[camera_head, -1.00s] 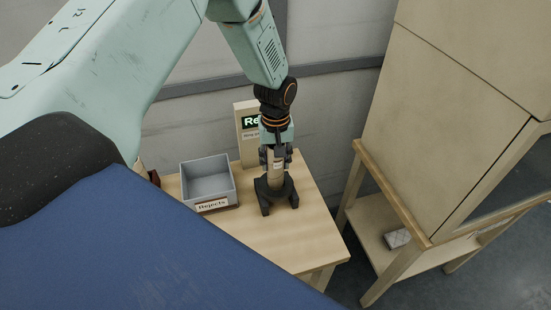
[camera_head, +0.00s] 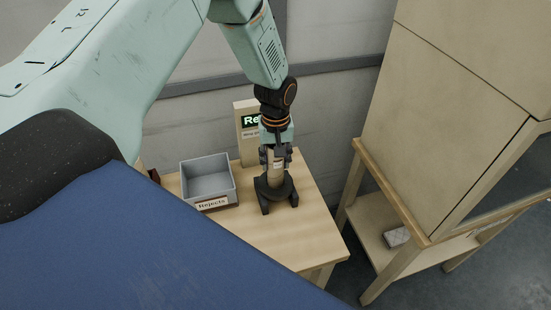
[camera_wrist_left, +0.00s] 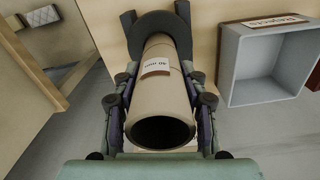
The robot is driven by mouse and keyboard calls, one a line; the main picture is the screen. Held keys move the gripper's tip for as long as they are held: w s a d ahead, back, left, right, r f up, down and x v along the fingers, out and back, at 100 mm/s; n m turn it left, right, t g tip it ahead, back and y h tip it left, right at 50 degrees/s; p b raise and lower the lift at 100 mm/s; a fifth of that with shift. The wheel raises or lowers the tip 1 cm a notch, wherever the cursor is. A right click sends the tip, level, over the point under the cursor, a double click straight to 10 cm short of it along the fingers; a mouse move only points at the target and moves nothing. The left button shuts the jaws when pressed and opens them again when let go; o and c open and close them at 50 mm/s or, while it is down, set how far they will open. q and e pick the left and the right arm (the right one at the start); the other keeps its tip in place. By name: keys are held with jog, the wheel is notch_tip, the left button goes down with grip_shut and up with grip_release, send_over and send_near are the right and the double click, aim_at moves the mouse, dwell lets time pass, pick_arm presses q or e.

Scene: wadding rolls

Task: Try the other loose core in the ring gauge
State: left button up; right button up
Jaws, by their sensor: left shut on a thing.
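A tan cardboard core (camera_head: 276,170) stands upright at the black ring gauge (camera_head: 276,192) on the wooden table. My left gripper (camera_head: 276,158) is shut on the core from above. In the left wrist view, the core (camera_wrist_left: 160,95) lies between the fingers of the gripper (camera_wrist_left: 160,108), with its open end toward the camera and a small white label on its side. Its far end meets the dark ring of the gauge (camera_wrist_left: 150,22). I cannot tell how far the core goes into the ring. My right gripper is not in view.
A grey bin labelled Rejects (camera_head: 208,180) stands left of the gauge. A wooden cabinet (camera_head: 440,130) with a low shelf is at the right; a patterned box (camera_head: 397,237) lies on that shelf. The table front is clear.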

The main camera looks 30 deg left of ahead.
pick_arm(q)
jog(key=shift+f, duration=0.25)
dwell(0.4)
jog(key=shift+s+f, duration=0.15)
jog(key=shift+s, duration=0.15)
dwell(1.0)
jog(key=o, duration=1.2)
jog(key=shift+w, duration=0.3)
jog(key=shift+s, duration=0.1)
notch_tip(320, 180, up, 12)
jog(key=shift+f, duration=0.15)
jog(key=shift+r, duration=0.25)
